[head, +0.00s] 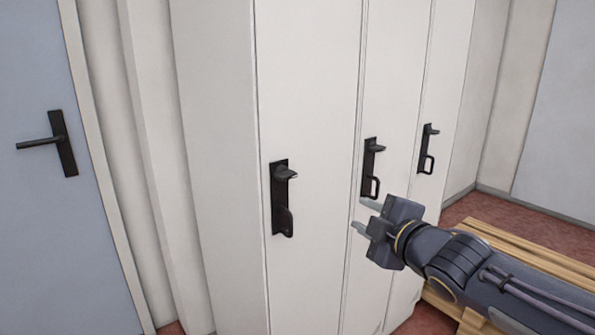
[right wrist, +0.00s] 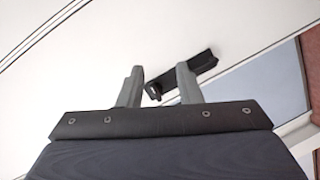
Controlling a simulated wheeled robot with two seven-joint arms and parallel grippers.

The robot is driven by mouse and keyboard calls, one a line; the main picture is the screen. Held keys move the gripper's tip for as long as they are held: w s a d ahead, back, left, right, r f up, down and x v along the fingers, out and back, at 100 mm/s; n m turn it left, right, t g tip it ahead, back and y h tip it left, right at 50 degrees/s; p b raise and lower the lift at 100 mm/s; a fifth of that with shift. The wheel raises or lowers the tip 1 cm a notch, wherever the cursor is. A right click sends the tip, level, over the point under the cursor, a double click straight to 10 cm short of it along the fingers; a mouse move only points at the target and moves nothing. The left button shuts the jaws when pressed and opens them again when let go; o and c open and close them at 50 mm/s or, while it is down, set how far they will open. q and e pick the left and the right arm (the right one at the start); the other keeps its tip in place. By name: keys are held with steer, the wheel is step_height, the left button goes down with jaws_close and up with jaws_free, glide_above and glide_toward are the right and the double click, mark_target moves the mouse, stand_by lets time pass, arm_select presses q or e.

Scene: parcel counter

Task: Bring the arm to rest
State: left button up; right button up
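My right gripper (head: 362,216) is in front of the white lockers, just below and left of the middle locker's black handle (head: 372,168). Its two grey fingers stand apart with nothing between them in the head view. In the right wrist view the open fingers (right wrist: 158,84) point toward a white door, and a black handle (right wrist: 185,76) shows beyond them, partly hidden by the right finger. I cannot tell whether the fingertips touch the door. My left gripper is not in view.
The white lockers (head: 305,90) have closed doors; other black handles are at the left (head: 282,198) and right (head: 427,148). A wooden slatted bench (head: 530,252) is beside my right arm. A blue-grey door (head: 60,240) is at the far left. Reddish floor (head: 550,230) shows at right.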

steer(key=s+d+f+m+g+h, duration=0.4)
steer(key=s+d+f+m, duration=0.65)
steer(key=s, duration=0.25)
steer(key=s+a+f+m+g+y, duration=0.1)
steer(key=s+f+m+g, duration=0.1)
steer(key=s+f+m, duration=0.4)
steer(key=s+a+f+m+g+y, duration=0.1)
steer(key=s+a+f+m+g, duration=0.2)
steer(key=s, duration=0.5)
step_height(320, 180, up, 18)
steer(key=s+p, duration=0.2)
steer(key=p, duration=1.7)
steer(key=shift+p, duration=0.35)
steer(key=shift+d+f, duration=0.1)
